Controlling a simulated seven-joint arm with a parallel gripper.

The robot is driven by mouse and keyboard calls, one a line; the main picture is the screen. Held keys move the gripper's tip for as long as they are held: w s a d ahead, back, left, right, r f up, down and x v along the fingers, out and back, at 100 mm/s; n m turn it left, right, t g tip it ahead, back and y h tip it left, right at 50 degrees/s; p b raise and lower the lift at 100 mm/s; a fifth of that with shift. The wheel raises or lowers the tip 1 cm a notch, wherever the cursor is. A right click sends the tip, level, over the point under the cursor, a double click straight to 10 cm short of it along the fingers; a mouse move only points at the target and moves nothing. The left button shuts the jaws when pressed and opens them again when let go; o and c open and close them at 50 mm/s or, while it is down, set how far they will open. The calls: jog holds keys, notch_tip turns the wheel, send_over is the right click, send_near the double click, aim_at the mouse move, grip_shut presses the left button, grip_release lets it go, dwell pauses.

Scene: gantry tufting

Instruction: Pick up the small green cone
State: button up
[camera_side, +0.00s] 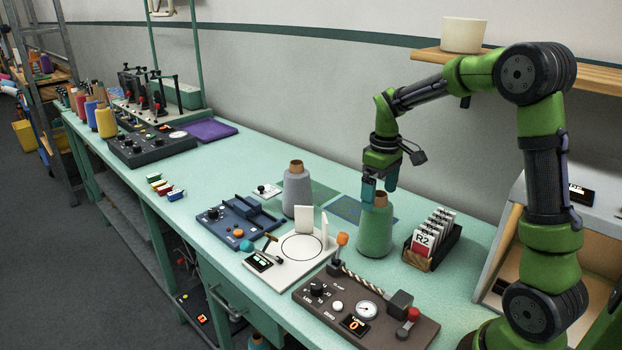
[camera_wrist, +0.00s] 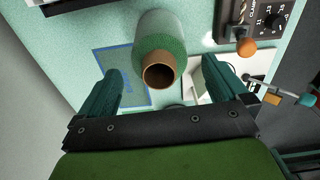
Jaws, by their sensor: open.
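The small green cone (camera_side: 375,235) of yarn stands upright on the bench, with a brown tube tip at its top. My gripper (camera_side: 380,188) is open and points down at the cone's top, with its teal fingers close to the tip. In the wrist view the green cone (camera_wrist: 157,44) shows between the two spread fingers of my gripper (camera_wrist: 161,68), with the open end of its tube facing the camera. The fingers hold nothing. I cannot tell whether a finger touches the tip.
A grey cone (camera_side: 297,192) stands to the left. A white plate with a ring (camera_side: 285,268), a brown control box (camera_side: 350,318) and a black rack of cards (camera_side: 445,250) surround the green cone. A blue-outlined patch (camera_side: 347,209) lies behind it. The bench is clearer farther left.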

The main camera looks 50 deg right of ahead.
aim_at(376, 223)
notch_tip(376, 223, down, 4)
jog(key=shift+r, duration=0.2)
jog(key=c, duration=1.4)
jog(key=shift+r, duration=0.1)
